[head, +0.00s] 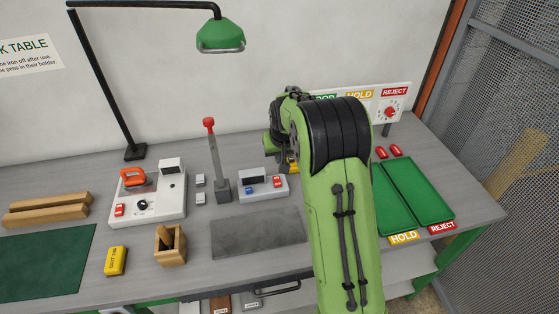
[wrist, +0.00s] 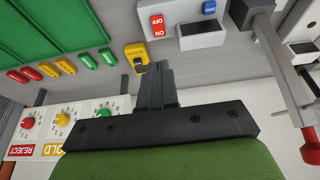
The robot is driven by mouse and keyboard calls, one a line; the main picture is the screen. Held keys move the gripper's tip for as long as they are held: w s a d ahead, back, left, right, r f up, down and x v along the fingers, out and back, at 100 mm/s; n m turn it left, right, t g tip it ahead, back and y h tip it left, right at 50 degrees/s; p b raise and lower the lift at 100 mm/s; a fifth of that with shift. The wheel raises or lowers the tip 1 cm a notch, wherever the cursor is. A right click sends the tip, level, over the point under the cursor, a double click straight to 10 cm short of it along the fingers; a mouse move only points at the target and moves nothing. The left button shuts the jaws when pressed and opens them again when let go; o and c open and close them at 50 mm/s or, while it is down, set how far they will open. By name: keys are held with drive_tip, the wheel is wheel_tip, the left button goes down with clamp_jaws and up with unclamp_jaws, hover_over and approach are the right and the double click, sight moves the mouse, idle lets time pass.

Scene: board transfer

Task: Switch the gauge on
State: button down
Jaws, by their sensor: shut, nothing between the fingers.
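The gauge (head: 262,185) is a light grey box with a dark display, a blue button and a red switch (head: 278,182). It stands behind the dark grey mat. In the wrist view, part of the gauge (wrist: 200,38) shows at the top, with its red ON/OFF rocker (wrist: 158,25) and blue button (wrist: 208,7). I cannot tell which way the rocker is pressed. My gripper (wrist: 162,68) is shut and empty, its fingertips apart from the rocker in the picture. In the head view my arm hides the fingers.
A grey post with a red knob (head: 208,123) stands just left of the gauge. A yellow block with a dark top (wrist: 137,55) is close to my fingertips in the wrist view. A dial panel (head: 391,108) stands behind green trays (head: 425,190). The grey mat (head: 255,235) is clear.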

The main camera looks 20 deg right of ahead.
sight(276, 178)
drive_tip(key=shift+w+d+b, duration=0.2)
drive_tip(key=shift+w+b, duration=0.25)
drive_tip(key=shift+b, duration=0.75)
drive_tip(key=x, duration=1.3)
drive_tip(key=shift+s+a+f, duration=0.1)
drive_tip(key=shift+s+f, duration=0.05)
drive_tip(key=shift+s, duration=0.25)
drive_tip(key=shift+f, duration=0.4)
